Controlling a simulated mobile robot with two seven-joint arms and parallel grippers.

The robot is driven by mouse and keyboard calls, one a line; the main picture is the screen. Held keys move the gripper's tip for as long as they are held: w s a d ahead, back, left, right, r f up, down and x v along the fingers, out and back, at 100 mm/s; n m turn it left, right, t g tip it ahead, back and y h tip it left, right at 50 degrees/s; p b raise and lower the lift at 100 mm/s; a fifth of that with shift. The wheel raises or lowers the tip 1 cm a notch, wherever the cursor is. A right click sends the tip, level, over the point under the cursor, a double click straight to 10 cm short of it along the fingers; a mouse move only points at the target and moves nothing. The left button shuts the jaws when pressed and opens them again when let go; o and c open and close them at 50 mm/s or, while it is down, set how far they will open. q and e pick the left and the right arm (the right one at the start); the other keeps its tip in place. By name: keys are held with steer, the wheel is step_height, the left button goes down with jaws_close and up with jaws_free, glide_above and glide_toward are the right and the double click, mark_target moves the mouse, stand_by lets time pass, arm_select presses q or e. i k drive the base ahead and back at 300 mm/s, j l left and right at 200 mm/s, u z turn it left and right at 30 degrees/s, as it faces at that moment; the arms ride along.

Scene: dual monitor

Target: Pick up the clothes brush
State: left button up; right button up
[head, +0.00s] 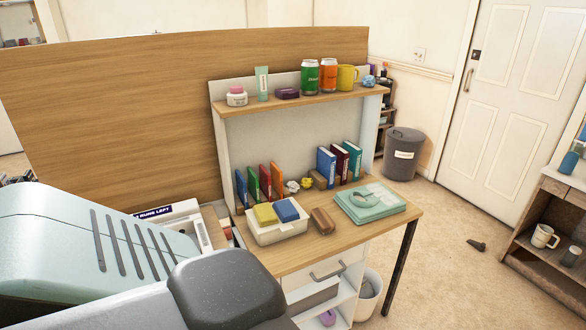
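I cannot tell for certain which thing is the clothes brush. A small brown block-like thing (322,221) lies on the desk top, just right of a white bin (278,234) that holds a yellow and a blue item. A small dark brown thing (476,246) lies on the carpet between the desk and the wooden shelf unit. Neither is touched by anything of mine. Large links of my own arm fill the lower left and hide part of the desk's left side. Neither of my grippers shows.
A grey trash can (403,153) stands behind. Carpet is open toward the door (525,95); a wooden shelf unit (545,262) is at right.

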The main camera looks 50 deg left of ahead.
mark_target(325, 222)
steer(key=i+u, duration=0.1)
steer(key=u, duration=1.85)
steer(key=i+l+u, duration=0.25)
steer(key=l, duration=0.15)
steer(key=i+l+u, duration=0.3)
steer(key=i+l, duration=0.15)
steer(key=l, duration=0.25)
steer(key=i+l, duration=0.1)
steer(key=l, duration=0.25)
steer(key=i+l+u, duration=0.1)
steer(key=l, duration=0.3)
steer(key=i+l, duration=0.15)
steer(key=l, duration=0.25)
steer(key=i+l, duration=0.1)
steer(key=l, duration=0.25)
steer(key=i+l+u, duration=0.1)
steer(key=l, duration=0.3)
